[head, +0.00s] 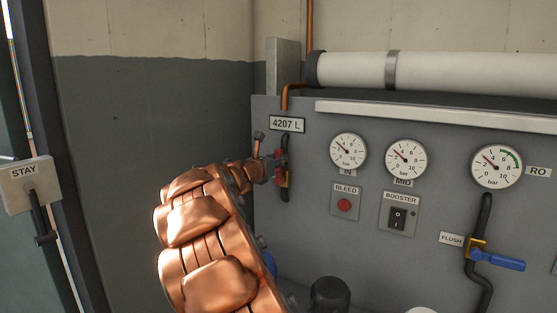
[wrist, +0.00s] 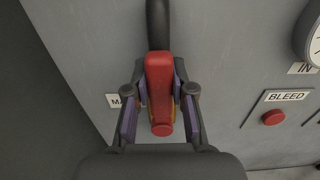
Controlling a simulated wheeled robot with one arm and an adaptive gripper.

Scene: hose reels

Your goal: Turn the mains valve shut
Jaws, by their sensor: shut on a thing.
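The mains valve has a red lever handle (wrist: 160,85), which lies lengthwise along the black pipe (wrist: 158,25) in the wrist view. In the head view the red handle (head: 279,157) shows small at the panel's left side, partly hidden by my gripper (head: 268,168). A brass-coloured valve body shows only at its edges. My gripper (wrist: 160,92) is shut on the red handle, with one purple-padded finger on each side. A label (wrist: 114,100) reading "MA" is partly covered by the left finger.
Right of the handle are a red BLEED button (head: 344,205), a BOOSTER switch (head: 398,218) and several gauges. A blue FLUSH lever (head: 498,261) sits lower right. A STAY lever box (head: 28,185) stands at the far left.

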